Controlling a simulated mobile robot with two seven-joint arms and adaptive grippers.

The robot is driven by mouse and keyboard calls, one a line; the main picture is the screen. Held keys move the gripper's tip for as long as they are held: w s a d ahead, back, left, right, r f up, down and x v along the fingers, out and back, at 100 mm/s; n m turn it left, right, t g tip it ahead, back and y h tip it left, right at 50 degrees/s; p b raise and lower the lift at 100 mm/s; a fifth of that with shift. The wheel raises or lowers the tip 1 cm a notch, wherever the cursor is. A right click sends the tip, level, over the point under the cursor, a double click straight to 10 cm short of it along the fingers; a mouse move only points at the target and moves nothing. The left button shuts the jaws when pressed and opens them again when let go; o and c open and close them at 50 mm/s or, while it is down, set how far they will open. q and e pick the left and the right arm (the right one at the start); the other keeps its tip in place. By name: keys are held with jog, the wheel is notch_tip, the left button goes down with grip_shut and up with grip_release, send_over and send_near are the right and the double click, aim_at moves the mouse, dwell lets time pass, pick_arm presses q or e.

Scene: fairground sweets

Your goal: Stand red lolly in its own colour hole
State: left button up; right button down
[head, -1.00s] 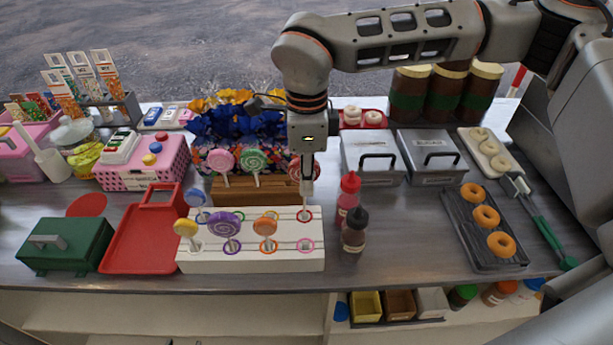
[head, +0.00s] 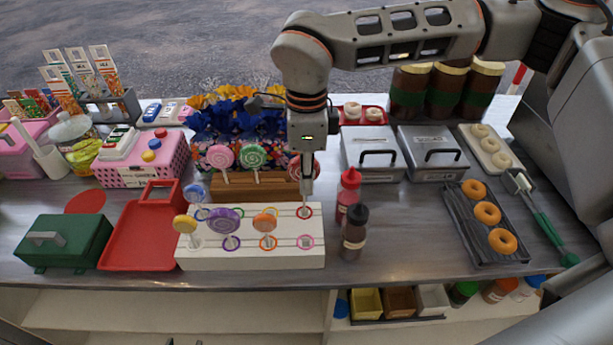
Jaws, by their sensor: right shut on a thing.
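My right gripper (head: 306,186) points straight down over the back right of the white lolly stand (head: 250,260). It is shut on the red lolly (head: 294,168), whose head is mostly hidden behind the fingers. The lolly's pale stick is upright and its lower end meets the red-ringed hole (head: 309,212); I cannot tell how deep it goes. My left gripper is not in view.
The pink lolly (head: 220,156) and green lolly (head: 252,156) stand in a wooden block (head: 240,190) behind. A red bottle (head: 348,193) and a brown bottle (head: 355,235) stand close right of the stand. A red tray (head: 140,240) lies left.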

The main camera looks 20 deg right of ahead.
dwell(0.3)
jog(key=shift+f, duration=0.4)
jog(key=shift+f+b, duration=0.2)
jog(key=shift+b, duration=0.2)
jog(key=shift+f, duration=0.15)
jog(key=shift+f+b, duration=0.4)
jog(key=shift+f, duration=0.15)
notch_tip(320, 180, down, 2)
jog(key=shift+f+b, duration=0.15)
jog(key=shift+b, duration=0.45)
